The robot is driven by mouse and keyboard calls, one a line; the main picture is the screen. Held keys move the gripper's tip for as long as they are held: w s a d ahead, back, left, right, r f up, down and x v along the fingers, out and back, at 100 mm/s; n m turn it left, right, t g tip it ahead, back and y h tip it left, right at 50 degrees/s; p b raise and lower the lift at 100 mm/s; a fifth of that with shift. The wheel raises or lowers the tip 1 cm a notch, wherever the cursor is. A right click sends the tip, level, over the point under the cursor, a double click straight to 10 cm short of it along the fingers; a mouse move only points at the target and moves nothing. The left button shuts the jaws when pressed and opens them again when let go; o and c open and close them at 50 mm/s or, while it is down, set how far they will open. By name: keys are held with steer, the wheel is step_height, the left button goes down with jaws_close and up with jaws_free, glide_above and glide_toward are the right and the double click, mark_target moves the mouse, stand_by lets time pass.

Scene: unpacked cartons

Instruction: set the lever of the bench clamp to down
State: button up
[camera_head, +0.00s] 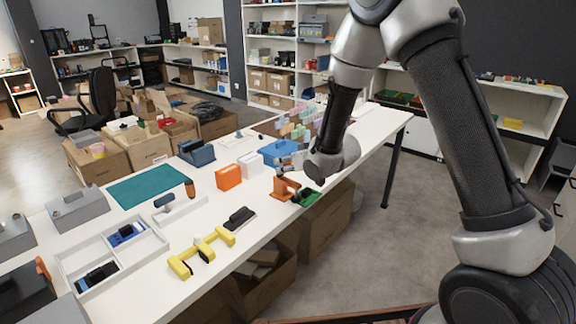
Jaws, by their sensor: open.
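An orange bracket-like piece (284,188) stands near the front edge of the white table and looks like the bench clamp, though I cannot be sure. A lever on it is not clear to make out. My gripper (290,166) is just above and behind it, small and partly hidden by my wrist. Its fingers look apart and no held thing shows. I cannot tell whether it touches the orange piece. A small green piece (307,198) lies at the right of the orange piece.
On the table (345,165) are an orange block (228,177), a white box (250,164), a blue box (279,150), a yellow forked piece (203,251), a divided white tray (68,262) and a teal mat (147,185). Cartons (325,219) stand below. The table's right end is mostly clear.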

steer(key=v, duration=1.2)
